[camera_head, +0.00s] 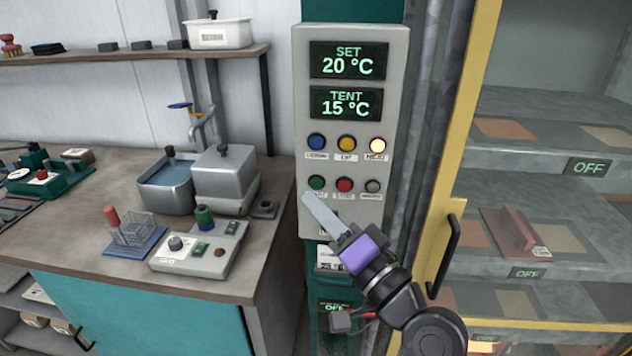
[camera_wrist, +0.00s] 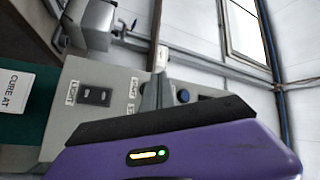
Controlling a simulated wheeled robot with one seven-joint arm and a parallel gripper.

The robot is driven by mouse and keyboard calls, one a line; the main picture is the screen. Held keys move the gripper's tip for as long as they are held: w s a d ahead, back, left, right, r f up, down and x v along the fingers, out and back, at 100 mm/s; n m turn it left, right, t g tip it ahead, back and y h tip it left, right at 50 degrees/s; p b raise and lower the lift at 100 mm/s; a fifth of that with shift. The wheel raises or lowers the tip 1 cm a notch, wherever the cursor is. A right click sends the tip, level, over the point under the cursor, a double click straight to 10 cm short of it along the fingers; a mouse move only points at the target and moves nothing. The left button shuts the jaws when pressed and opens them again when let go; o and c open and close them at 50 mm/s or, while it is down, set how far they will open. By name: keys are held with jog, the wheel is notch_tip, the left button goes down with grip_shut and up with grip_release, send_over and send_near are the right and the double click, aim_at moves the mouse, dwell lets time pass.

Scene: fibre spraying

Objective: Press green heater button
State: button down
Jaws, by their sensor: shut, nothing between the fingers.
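The grey control panel (camera_head: 400,110) stands upright, with displays reading SET 20 °C and TENT 15 °C. The green button (camera_head: 317,182) is at the left of its lower button row, beside a red button (camera_head: 344,184) and a grey one (camera_head: 372,185). My gripper (camera_head: 308,198) is shut and empty, its tip just below and left of the green button, over its label. I cannot tell whether it touches the panel. In the wrist view my gripper (camera_wrist: 159,58) points past the panel (camera_wrist: 65,125); the green button is hidden there.
Above are a blue (camera_head: 316,141), a yellow (camera_head: 347,142) and a brightly lit lamp (camera_head: 377,145). A workbench (camera_head: 100,255) with devices stands at the left. A yellow-framed cabinet (camera_head: 460,110) with shelves stands close at the right.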

jog(key=shift+s+p, duration=0.3)
jog(key=shift+s, duration=1.3)
jog(key=s+d+f+t+h, duration=0.2)
jog(key=s+d+f+h, duration=0.25)
jog(key=d, duration=0.35)
jog(key=s+d+f+t+h, duration=0.3)
jog(key=s+d+f+h, duration=0.15)
jog(key=d, duration=0.25)
jog(key=s+d+f+n+g+h, duration=0.1)
jog(key=s+d+f+g, duration=0.1)
jog(key=s, duration=0.7)
jog(key=s+d+f+n+g+h, duration=0.1)
jog(key=s+d+f, duration=0.3)
jog(key=s, duration=0.6)
jog(key=s+d+f+n+g+h, duration=0.1)
jog(key=s+d+f+g+h, duration=0.1)
jog(key=s, duration=0.8)
jog(key=shift+d+f+g+h, duration=0.3)
jog(key=shift+d+f+h, duration=0.15)
jog(key=shift+f, duration=0.4)
